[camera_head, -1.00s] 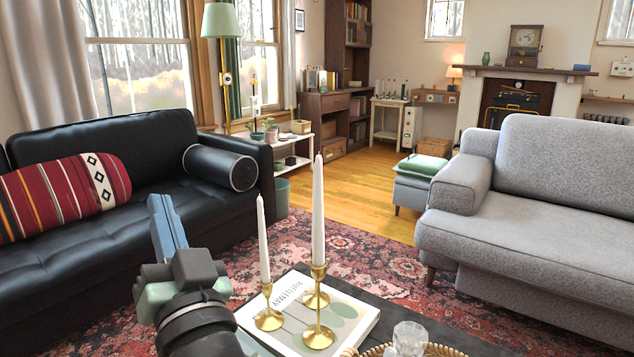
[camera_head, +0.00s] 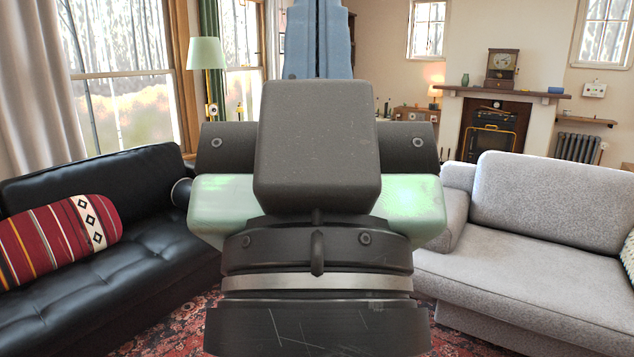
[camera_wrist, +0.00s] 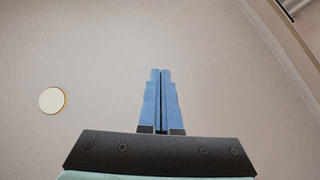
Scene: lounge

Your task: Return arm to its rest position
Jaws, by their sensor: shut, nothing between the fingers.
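My arm and wrist stand upright in the middle of the head view, close to the camera. My gripper (camera_head: 318,38) is at the top of that view, with its blue fingers pointing up and their tips cut off or close to the top edge. In the wrist view my gripper (camera_wrist: 161,72) shows its two blue fingers together, shut and empty. My arm hides the middle of the room, including where the candlesticks stood.
A black sofa (camera_head: 130,240) with a red striped cushion (camera_head: 60,238) is on the left. A grey sofa (camera_head: 550,215) is on the right. A green floor lamp (camera_head: 206,54) stands by the windows. A fireplace (camera_head: 492,128) is at the back. A round white ceiling light (camera_wrist: 52,100) shows in the wrist view.

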